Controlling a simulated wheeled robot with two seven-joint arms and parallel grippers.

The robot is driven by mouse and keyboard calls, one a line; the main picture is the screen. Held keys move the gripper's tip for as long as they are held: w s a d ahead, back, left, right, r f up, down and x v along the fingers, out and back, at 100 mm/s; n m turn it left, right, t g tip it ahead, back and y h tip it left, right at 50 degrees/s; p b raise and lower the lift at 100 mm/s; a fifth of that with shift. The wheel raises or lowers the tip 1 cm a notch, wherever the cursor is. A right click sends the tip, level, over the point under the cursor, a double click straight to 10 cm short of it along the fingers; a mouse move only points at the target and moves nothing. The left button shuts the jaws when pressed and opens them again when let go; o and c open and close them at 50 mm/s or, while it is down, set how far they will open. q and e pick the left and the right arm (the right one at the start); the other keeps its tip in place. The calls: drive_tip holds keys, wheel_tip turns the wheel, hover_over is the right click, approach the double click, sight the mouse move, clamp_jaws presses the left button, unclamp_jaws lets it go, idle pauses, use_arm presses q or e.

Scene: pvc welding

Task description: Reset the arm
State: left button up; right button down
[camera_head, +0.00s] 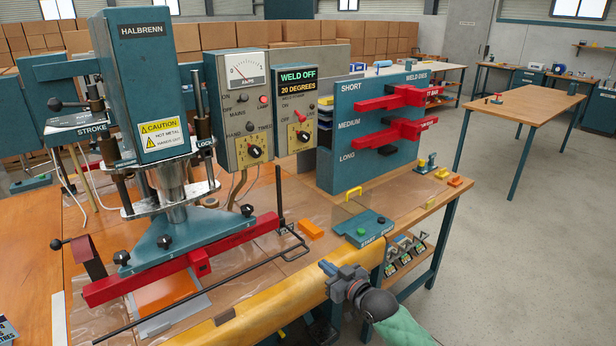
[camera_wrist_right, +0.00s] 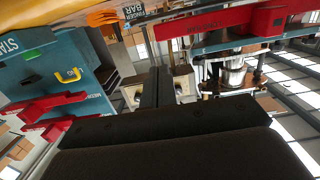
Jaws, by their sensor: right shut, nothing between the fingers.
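My right gripper (camera_head: 326,268) is at the bottom middle in the head view, beside the yellow padded front edge (camera_head: 265,305) of the bench. It is shut and empty; its dark fingers (camera_wrist_right: 156,88) also show closed together in the right wrist view. A teal welding press (camera_head: 140,75) stands to its left, with a long red bar (camera_head: 225,240) low across its front. The red bar also shows at the top of the wrist view (camera_wrist_right: 215,27). My left gripper is not in view.
A teal control box (camera_head: 364,229) with a green button lies just beyond the right gripper. A teal rack (camera_head: 350,150) holds red weld dies (camera_head: 397,132). An orange block (camera_head: 311,230) lies on the bench. Open floor (camera_head: 510,250) is to the right.

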drive_tip(key=s+d+f+m+g+h, duration=0.1)
drive_tip(key=s+d+f+g+h, duration=0.3)
drive_tip(key=s, duration=0.3)
drive_tip(key=s+d+f+m+g+h, duration=0.1)
drive_tip(key=s+d+f+g+h, duration=0.15)
drive_tip(key=s+d+h, duration=0.35)
drive_tip(key=s+f+m+g, duration=0.1)
drive_tip(key=s+f, duration=0.4)
drive_tip(key=s, duration=0.5)
drive_tip(key=s+a+f+m+g, duration=0.1)
drive_tip(key=s+f+g, duration=0.2)
drive_tip(key=s, duration=0.8)
drive_tip(key=s+f+m+g+y, duration=0.1)
drive_tip(key=s+f+g, duration=0.1)
drive_tip(key=s+f, duration=0.4)
drive_tip(key=s, duration=0.4)
drive_tip(key=shift+s+a+f, duration=0.25)
drive_tip(key=shift+f, duration=0.15)
